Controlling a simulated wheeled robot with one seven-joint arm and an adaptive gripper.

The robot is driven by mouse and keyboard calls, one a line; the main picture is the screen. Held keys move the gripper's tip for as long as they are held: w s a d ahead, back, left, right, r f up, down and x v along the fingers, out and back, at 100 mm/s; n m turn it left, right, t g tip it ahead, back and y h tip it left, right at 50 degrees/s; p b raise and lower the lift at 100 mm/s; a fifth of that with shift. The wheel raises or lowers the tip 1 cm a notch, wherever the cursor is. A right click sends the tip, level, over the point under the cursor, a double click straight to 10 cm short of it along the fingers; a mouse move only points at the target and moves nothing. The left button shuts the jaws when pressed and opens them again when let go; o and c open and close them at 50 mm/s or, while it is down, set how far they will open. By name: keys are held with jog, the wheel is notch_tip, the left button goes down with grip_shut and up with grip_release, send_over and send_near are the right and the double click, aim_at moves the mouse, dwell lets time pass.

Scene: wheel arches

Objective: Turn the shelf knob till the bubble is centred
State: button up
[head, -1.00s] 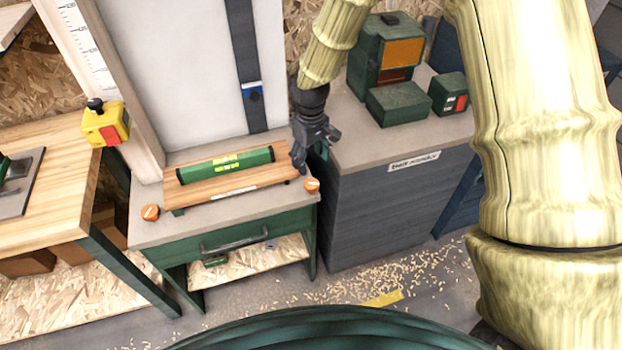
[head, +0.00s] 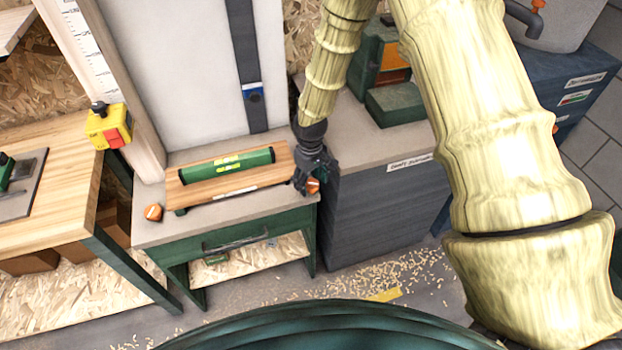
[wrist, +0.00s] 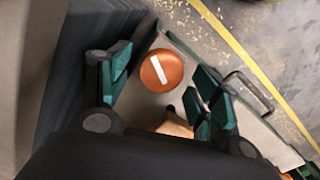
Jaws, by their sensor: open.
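A wooden shelf board (head: 207,194) lies on the grey-topped bench. A green spirit level (head: 226,165) with yellow-green vials rests on it; its bubble is too small to make out. An orange knob (head: 313,186) with a white mark sits at the bench's right corner, and another orange knob (head: 153,212) at its left. My gripper (head: 308,186) is right at the right knob, pointing down and partly covering it. In the wrist view the orange knob (wrist: 161,70) lies between the spread open fingers (wrist: 160,86), with no clear contact.
A dark grey cabinet (head: 375,205) stands close to the bench's right side, with green boxes (head: 395,103) on top. A wooden table (head: 62,165) with a yellow and red switch box (head: 108,127) is at left. A drawer handle (head: 235,243) juts from the bench front.

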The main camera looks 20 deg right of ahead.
aim_at(311, 182)
jog(key=c, duration=1)
jog(key=shift+n, duration=1.2)
jog(key=o, duration=1)
notch_tip(311, 182, up, 12)
